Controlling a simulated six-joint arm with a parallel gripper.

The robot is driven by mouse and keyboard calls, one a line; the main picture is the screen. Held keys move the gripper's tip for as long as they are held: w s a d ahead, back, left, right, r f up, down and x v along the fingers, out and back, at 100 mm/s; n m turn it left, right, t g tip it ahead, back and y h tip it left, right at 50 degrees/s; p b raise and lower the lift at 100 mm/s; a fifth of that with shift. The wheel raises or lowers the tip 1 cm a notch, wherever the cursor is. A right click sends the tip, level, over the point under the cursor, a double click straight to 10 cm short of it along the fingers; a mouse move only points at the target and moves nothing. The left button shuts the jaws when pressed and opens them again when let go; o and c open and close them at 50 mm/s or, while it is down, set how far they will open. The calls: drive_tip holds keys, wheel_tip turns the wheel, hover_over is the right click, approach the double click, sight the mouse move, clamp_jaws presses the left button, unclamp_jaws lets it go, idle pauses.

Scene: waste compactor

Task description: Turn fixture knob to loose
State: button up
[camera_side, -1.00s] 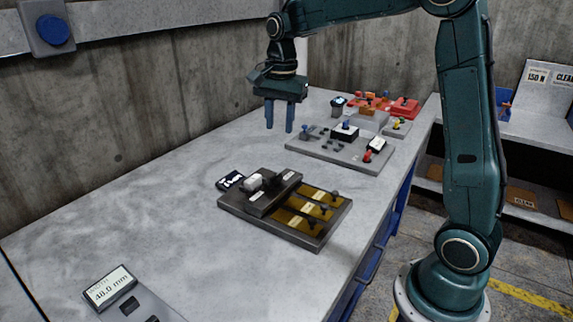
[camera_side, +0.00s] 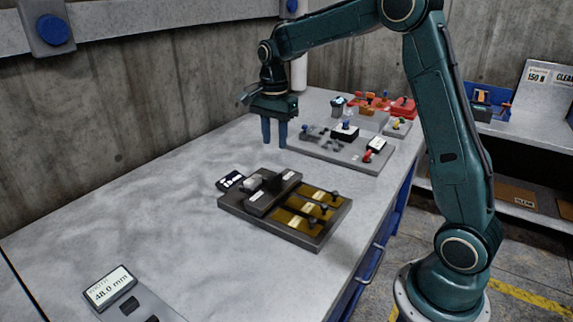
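A dark fixture (camera_side: 310,235) lies on the grey bench, with a raised black block (camera_side: 262,201) on its left part and brass-coloured strips with black levers on its right part. A small pale piece (camera_side: 252,183) sits on top near the left end; I cannot tell whether it is the knob or read any loose mark. A small dark display (camera_side: 231,181) stands at its left corner. My gripper (camera_side: 274,131) points down above the bench, behind the fixture and apart from it. Its two blue fingers have a narrow gap with nothing visible between them.
A grey panel (camera_side: 335,152) with small controls stands behind the fixture, right of my gripper. Red and orange items (camera_side: 403,107) lie farther back. A 48.0 mm display (camera_side: 109,288) is at the front left. The left bench surface is clear.

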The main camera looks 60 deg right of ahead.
sight(275, 176)
wheel_tip(275, 176, down, 11)
drive_tip(key=shift+r, duration=0.15)
idle(0.4)
clamp_jaws()
